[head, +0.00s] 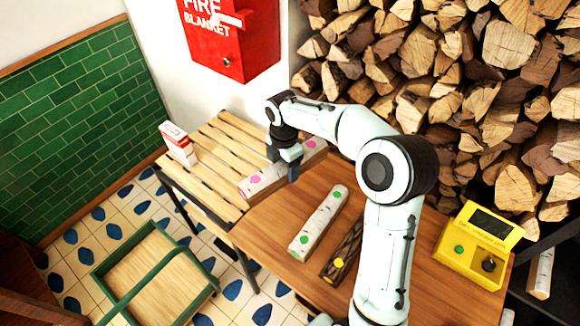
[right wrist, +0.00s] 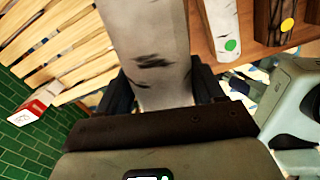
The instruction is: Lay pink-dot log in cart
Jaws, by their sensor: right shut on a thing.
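The pink-dot log (head: 263,180) is pale birch with pink dots. It lies level across the boundary between the slatted surface and the brown table top; I cannot tell whether it touches them. My right gripper (head: 289,166) comes down over its middle and is shut on it. In the right wrist view, the pale log (right wrist: 150,55) runs between the two dark fingers (right wrist: 163,92), and no pink dot shows there. The cart (head: 150,275), a green-framed tray with a wooden bottom and green bar, stands empty on the floor at lower left. My left gripper is not in view.
A green-dot birch log (head: 319,221) and a dark yellow-dot log (head: 345,248) lie on the brown table (head: 262,235). A yellow device (head: 478,245) stands at right. A red-white box (head: 178,144) stands on the slatted surface (head: 215,150). A red fire blanket box (head: 232,40) hangs above.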

